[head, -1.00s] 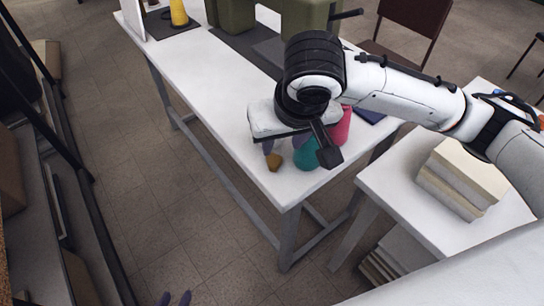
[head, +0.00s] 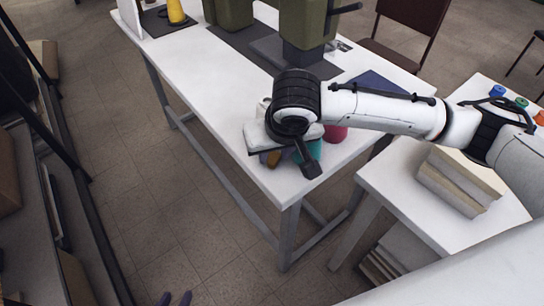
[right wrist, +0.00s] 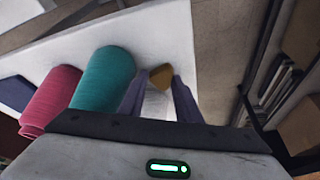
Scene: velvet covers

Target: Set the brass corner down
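The brass corner (right wrist: 160,78) is a small golden-brown piece on the white table's near end. In the right wrist view it lies between the tips of my right gripper's fingers (right wrist: 160,88), which stand apart with white table showing between them. I see no clear contact. In the head view the brass corner (head: 273,159) is partly hidden by my right gripper (head: 275,156), which is low over the table.
A teal spool (right wrist: 105,75) and a pink spool (right wrist: 52,98) stand close beside my right gripper. A dark blue flat item (head: 378,83) lies behind. The table's near corner is close. A side table (head: 388,172) with stacked books (head: 458,185) is at the right.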

